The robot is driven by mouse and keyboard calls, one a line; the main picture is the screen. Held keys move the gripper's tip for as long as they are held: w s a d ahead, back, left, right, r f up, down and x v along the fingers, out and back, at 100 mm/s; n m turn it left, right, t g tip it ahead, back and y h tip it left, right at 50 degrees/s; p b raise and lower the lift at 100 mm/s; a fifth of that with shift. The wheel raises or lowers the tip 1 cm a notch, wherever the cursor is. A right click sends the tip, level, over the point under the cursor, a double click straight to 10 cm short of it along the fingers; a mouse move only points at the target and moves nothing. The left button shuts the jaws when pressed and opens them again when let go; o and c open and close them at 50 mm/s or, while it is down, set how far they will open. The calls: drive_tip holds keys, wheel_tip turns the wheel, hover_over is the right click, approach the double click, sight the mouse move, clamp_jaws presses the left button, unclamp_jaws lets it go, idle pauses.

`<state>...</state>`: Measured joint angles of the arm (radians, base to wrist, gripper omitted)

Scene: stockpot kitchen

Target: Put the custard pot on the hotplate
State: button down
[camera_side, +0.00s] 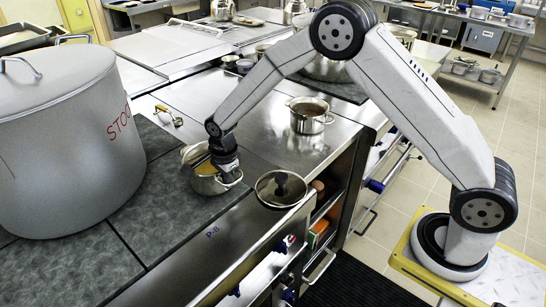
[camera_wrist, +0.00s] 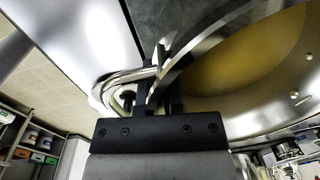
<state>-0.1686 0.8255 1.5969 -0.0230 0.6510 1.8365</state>
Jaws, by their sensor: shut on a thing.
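The custard pot (camera_side: 206,184) is a small steel pot with yellow-orange contents. In the side view it is at or over the dark grey mottled hotplate (camera_side: 160,230), right of the big stockpot. It looks about level; I cannot tell whether its base touches the surface. My gripper (camera_side: 222,168) is at the pot's right side and partly hides it. In the wrist view my gripper (camera_wrist: 162,92) is shut at the rim and looped handle of the custard pot (camera_wrist: 275,122), with the yellow contents to the right. The exact grip point is partly hidden.
The large stockpot (camera_side: 65,150) stands close on the left. A second small pot (camera_side: 309,118) with brown contents stands behind on the steel counter. Dark surface in front of the custard pot is bare.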

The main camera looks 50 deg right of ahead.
drive_tip(key=shift+w+f, duration=0.1)
drive_tip(key=shift+f, duration=0.75)
drive_tip(key=shift+f, duration=0.15)
drive_tip(key=c, duration=0.7)
unclamp_jaws()
drive_tip(key=shift+f, duration=0.1)
drive_tip(key=shift+c, duration=0.2)
wheel_tip(320, 180, up, 12)
drive_tip(key=s, duration=0.1)
drive_tip(key=shift+s, duration=0.1)
